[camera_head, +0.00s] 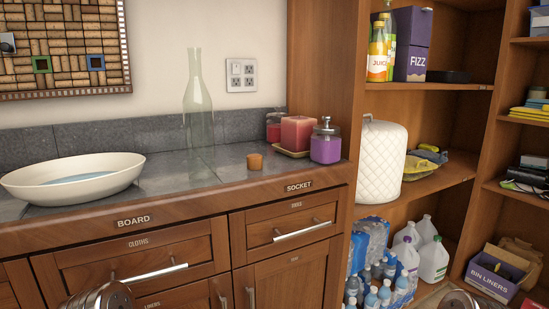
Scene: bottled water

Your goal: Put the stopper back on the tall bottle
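The tall bottle (198,112) is clear, faintly green glass with a long narrow neck. It stands upright on the grey tiled counter, near the back wall, and its mouth is open. A small brown stopper (254,162), cork-like in look, rests on the counter to the right of the bottle and nearer the front edge. The two are apart. Only rounded metal parts of my arms show at the bottom edge, at left and right. Neither gripper's fingers are in view.
A wide white bowl (75,181) stands left on the counter (175,172). Pink candles on a tray (290,151) and a purple jar (326,147) stand right of the stopper. A wooden shelf unit (328,50) bounds the right side. Counter between bowl and bottle is clear.

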